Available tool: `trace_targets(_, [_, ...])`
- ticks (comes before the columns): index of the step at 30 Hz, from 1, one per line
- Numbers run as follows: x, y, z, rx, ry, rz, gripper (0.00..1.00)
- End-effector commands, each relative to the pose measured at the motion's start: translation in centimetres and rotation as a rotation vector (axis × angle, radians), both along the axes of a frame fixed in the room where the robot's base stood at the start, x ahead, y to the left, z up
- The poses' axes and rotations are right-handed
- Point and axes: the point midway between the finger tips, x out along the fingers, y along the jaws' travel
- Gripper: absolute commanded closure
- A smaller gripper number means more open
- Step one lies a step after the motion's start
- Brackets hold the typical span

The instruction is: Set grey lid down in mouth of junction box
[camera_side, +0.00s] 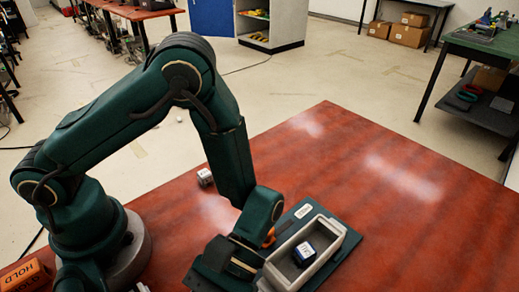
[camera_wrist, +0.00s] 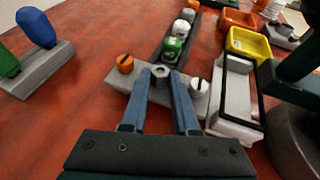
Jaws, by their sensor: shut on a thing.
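In the wrist view, my gripper (camera_wrist: 161,76) has its two blue fingers closed on a small round grey knob (camera_wrist: 160,70). A flat grey piece (camera_wrist: 133,80), which looks like the grey lid, lies around and behind the fingertips. It has an orange knob at its left end and a slotted grey knob at its right. In the side view, an open grey box (camera_side: 336,232), apparently the junction box, stands on a dark green plate. My gripper (camera_side: 230,264) is at its left; the fingertips are hidden there. I cannot tell whether the lid touches the box.
A labelled cube (camera_side: 304,254) sits inside the box. Another small cube (camera_side: 205,177) lies behind on the red table. In the wrist view, a yellow bin (camera_wrist: 249,45), a pale tray (camera_wrist: 235,128) and a block with blue and green handles (camera_wrist: 40,75) stand nearby. The table's far right is clear.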

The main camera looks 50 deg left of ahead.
Motion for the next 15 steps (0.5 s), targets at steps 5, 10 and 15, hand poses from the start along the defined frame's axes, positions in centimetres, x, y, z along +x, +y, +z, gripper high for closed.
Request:
trace_targets(5, [0.00, 0.00, -0.30, 0.000, 0.001, 0.000, 1.00])
trace_targets(10, [0.01, 0.00, -0.29, -0.001, 0.000, 0.000, 0.42])
trace_targets(15, [0.01, 0.00, -0.28, 0.000, 0.000, 0.000, 0.42])
